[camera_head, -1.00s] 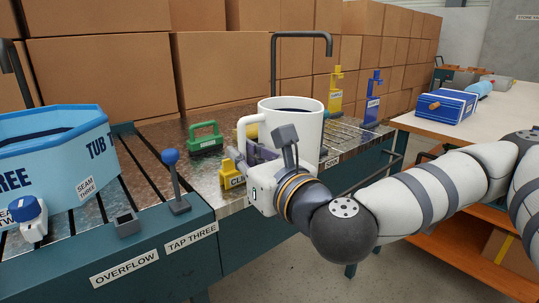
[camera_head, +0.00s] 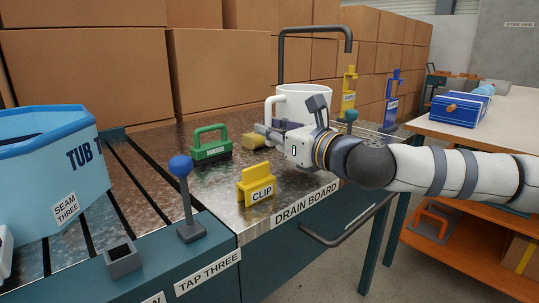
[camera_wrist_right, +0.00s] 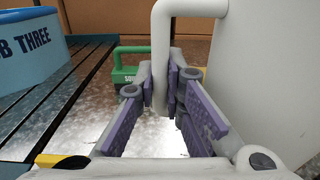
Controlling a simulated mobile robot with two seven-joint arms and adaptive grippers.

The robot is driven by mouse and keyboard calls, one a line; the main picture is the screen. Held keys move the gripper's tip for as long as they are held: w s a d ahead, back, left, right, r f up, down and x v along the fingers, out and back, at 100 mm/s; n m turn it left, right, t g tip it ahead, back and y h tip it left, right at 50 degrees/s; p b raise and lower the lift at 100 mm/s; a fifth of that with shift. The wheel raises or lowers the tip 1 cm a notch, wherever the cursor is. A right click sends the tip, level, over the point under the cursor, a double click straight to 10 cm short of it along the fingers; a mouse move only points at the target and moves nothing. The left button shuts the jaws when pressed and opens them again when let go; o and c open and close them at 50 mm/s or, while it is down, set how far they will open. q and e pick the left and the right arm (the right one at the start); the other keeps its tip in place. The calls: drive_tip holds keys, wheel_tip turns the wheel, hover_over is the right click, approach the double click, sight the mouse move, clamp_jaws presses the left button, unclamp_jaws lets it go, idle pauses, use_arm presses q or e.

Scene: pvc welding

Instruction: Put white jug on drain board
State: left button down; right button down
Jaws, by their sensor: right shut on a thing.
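The white jug (camera_head: 306,98) is upright over the far part of the metal drain board (camera_head: 289,186), whose front edge carries a "DRAIN BOARD" label. My right gripper (camera_head: 272,133) is in front of the jug and hides its lower part. In the right wrist view my right gripper (camera_wrist_right: 163,85) is shut on the jug's handle (camera_wrist_right: 161,50), with the jug's white body (camera_wrist_right: 270,70) at the right. I cannot tell whether the jug's base touches the board.
A yellow clip (camera_head: 257,187) stands near the board's front left, with a green-handled block (camera_head: 211,147) and a yellow block (camera_head: 254,141) behind it. A blue-knobbed lever (camera_head: 184,195) and a blue tub (camera_head: 45,165) are at the left. A dark tap (camera_head: 317,31) arches behind the jug.

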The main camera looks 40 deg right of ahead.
sight(271, 146)
drive_tip(key=f, duration=0.1)
drive_tip(key=f+b, duration=0.1)
drive_tip(key=d+f+b, duration=0.1)
drive_tip(key=f, duration=0.1)
drive_tip(key=shift+w, duration=0.35)
drive_tip(key=shift+f, duration=0.1)
drive_tip(key=shift+f, duration=0.15)
drive_tip(key=c, duration=1.7)
unclamp_jaws()
